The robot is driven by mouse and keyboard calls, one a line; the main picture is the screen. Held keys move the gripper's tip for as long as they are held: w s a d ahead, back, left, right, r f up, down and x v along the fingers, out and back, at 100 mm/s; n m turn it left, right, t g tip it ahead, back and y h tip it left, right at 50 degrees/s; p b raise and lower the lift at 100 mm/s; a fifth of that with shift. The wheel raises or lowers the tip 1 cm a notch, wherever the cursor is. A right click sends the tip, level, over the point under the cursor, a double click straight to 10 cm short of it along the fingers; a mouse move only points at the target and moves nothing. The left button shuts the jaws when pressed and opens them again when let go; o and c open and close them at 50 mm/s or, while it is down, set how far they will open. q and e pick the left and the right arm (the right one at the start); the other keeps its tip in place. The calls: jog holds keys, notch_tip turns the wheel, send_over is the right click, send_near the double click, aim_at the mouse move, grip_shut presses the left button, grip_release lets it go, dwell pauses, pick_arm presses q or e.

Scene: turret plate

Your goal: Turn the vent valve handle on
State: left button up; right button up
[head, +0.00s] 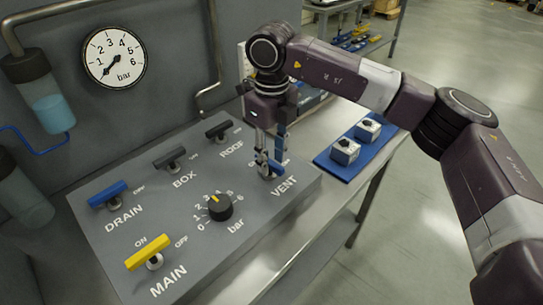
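The vent valve handle (278,170) is blue and sits at the right end of the grey sloped panel, above the printed word VENT. My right gripper (268,168) points down at it from above, with its fingertips at the handle. The fingers and wrist hide much of the handle, so I cannot tell its exact angle, or whether the fingers are closed on it or just beside it. My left gripper is not in view.
The panel also carries a blue DRAIN handle (107,194), black BOX (169,158) and ROOF (219,129) handles, a yellow MAIN handle (148,252) and a black bar knob (220,207). A gauge (115,57) hangs behind. A blue mat (343,168) with two blocks lies right.

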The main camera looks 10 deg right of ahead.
aim_at(271, 163)
notch_tip(271, 163, up, 12)
dwell(0.5)
